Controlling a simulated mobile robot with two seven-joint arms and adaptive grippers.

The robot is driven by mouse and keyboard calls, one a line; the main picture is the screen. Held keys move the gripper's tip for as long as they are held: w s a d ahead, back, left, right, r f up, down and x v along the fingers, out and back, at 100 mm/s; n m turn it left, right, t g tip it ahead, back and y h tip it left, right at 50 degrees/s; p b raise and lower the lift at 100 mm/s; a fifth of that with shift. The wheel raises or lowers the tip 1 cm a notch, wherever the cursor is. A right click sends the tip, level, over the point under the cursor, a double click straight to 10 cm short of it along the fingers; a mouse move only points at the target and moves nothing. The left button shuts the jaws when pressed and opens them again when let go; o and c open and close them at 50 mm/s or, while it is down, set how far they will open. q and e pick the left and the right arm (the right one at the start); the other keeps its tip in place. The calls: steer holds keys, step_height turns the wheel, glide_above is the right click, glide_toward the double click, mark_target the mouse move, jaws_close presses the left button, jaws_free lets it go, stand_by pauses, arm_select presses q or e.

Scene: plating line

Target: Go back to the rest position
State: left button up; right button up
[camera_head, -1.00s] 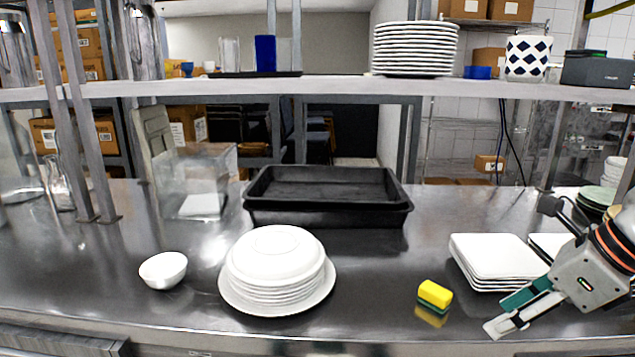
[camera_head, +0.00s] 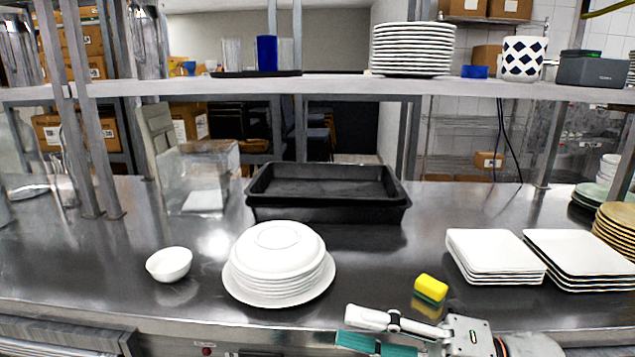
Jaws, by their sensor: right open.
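My right gripper (camera_head: 352,328) is low in the head view, at the front edge of the steel counter. Its fingers point left, one pale and one green, spread apart with nothing between them. It is in front of the yellow and green sponge (camera_head: 431,288) and to the right of the plate stack, touching neither as far as I can see. My left gripper is not in view.
The counter (camera_head: 375,265) holds a white bowl (camera_head: 169,264), a stack of white round plates (camera_head: 278,262), a black tray (camera_head: 328,213) and two stacks of square plates (camera_head: 495,252) (camera_head: 580,255). A shelf (camera_head: 330,88) crosses above. The counter's middle is clear.

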steer(key=w+d+f+m+t+h, duration=0.3)
steer(key=d+f+m+t+h, duration=0.15)
steer(key=f+m+t, duration=0.5)
steer(key=w+d+f+m+t+h, duration=0.35)
steer(key=f+m+h, duration=0.3)
steer(key=m, duration=0.65)
steer(key=s+d+f+m+g+h, duration=0.2)
steer(key=s+f, duration=0.3)
steer(key=f, duration=0.4)
steer(key=s+d+f+m+g+h, duration=0.2)
steer(key=s+f+m, duration=0.3)
steer(key=f, duration=0.4)
steer(key=s+d+f+m+g+h+p, duration=0.1)
steer(key=s+d+f+m+h, duration=0.1)
steer(key=s+f, duration=0.4)
step_height(320, 180, down, 3)
steer(key=shift+s+m+g, duration=0.35)
steer(key=shift+m+g, duration=0.05)
steer(key=shift+m, duration=0.35)
steer(key=c, duration=0.4)
steer(key=shift+d, duration=0.15)
